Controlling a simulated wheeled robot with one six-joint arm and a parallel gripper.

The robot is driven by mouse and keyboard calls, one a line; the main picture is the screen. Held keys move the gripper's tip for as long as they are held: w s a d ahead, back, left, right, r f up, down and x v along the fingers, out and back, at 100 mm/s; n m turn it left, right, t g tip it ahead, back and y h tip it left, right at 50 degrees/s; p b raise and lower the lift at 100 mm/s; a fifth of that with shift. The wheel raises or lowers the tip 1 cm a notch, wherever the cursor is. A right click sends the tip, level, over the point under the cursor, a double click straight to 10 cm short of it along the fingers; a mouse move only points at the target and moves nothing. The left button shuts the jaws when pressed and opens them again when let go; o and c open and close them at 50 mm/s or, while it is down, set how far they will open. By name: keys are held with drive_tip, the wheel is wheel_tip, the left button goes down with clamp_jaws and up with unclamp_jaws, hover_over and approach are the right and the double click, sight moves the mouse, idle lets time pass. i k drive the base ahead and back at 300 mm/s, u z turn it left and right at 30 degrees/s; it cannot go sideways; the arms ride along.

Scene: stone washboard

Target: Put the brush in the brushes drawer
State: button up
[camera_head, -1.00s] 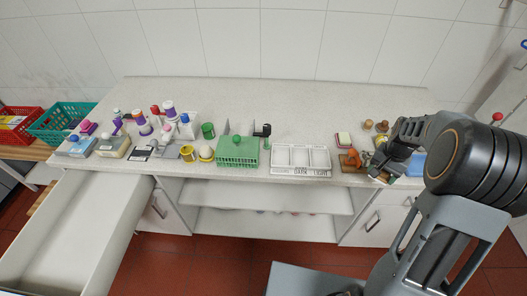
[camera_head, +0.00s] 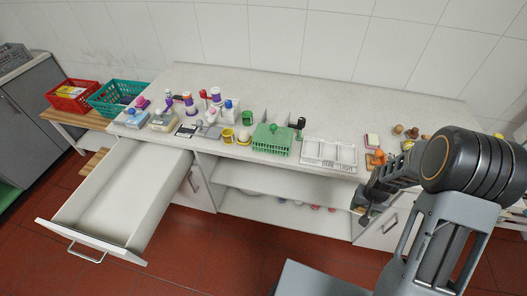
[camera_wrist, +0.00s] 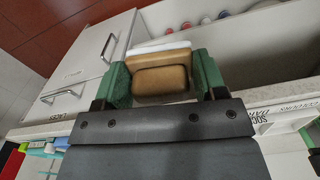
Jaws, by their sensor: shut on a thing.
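The brush (camera_wrist: 161,77), with a tan wooden back and a whitish edge, is between the green fingertips of my gripper (camera_wrist: 164,82) in the wrist view. My gripper (camera_head: 362,210) is shut on it, in front of the counter's right part in the head view. The brush is small and hard to make out there. A white drawer (camera_head: 125,200) stands pulled out at the left end of the counter, well to the left of my gripper. Its inside looks empty; I cannot read a label on its front.
The counter (camera_head: 320,103) holds several bottles, a green basket (camera_head: 272,140), a white divided tray (camera_head: 329,154) and small items at the right. Red (camera_head: 73,96) and teal (camera_head: 116,97) baskets stand at the far left. The red floor (camera_head: 215,245) before the counter looks clear.

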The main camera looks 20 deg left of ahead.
sight(143, 191)
drive_tip(key=z, duration=0.65)
drive_tip(key=k, duration=0.1)
drive_tip(key=u, duration=2.45)
drive_tip(key=i, duration=1.15)
drive_tip(key=u, duration=1.25)
drive_tip(key=i, duration=0.6)
drive_tip(key=u, duration=0.35)
